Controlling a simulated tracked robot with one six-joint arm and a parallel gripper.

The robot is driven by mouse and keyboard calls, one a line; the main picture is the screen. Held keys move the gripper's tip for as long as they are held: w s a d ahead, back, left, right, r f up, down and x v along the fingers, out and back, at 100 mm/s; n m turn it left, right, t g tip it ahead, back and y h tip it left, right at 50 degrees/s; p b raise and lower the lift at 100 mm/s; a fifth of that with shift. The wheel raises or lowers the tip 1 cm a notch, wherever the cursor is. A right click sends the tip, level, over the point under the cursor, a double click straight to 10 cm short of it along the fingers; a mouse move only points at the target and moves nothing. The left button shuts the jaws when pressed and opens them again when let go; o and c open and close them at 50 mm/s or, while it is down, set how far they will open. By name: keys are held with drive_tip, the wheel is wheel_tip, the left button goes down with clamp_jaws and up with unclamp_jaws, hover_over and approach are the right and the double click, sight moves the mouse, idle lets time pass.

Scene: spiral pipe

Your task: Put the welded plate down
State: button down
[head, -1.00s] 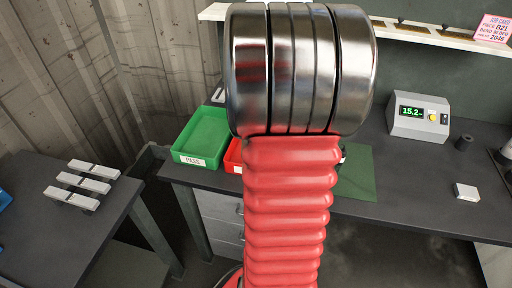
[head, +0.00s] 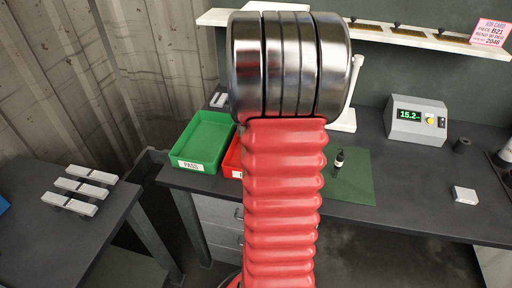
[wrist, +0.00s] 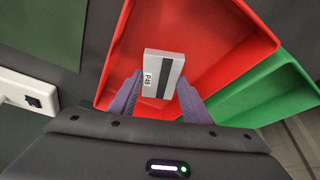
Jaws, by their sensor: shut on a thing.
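The welded plate (wrist: 163,64) is a small pale grey block with a dark stripe and a printed label. In the wrist view my gripper (wrist: 160,92) has its purple fingers on either side of it and is shut on it. The plate shows over the red tray (wrist: 222,38); how high it is above the tray floor I cannot tell. In the head view my arm hides the gripper, the plate and most of the red tray, whose left edge shows (head: 231,160).
A green tray (head: 204,140) labelled PASS stands beside the red one. Three similar plates (head: 80,186) lie on the left table. A dark bottle (head: 339,160) stands on a green mat (head: 352,183). A grey meter (head: 416,122) reads 15.2. A white stand (head: 347,120) is behind my arm.

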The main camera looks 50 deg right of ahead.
drive_tip(key=shift+f, duration=1.3)
drive_tip(key=c, duration=1)
unclamp_jaws()
drive_tip(key=shift+f, duration=0.15)
drive_tip(key=v, duration=1.2)
drive_tip(key=shift+w, duration=0.1)
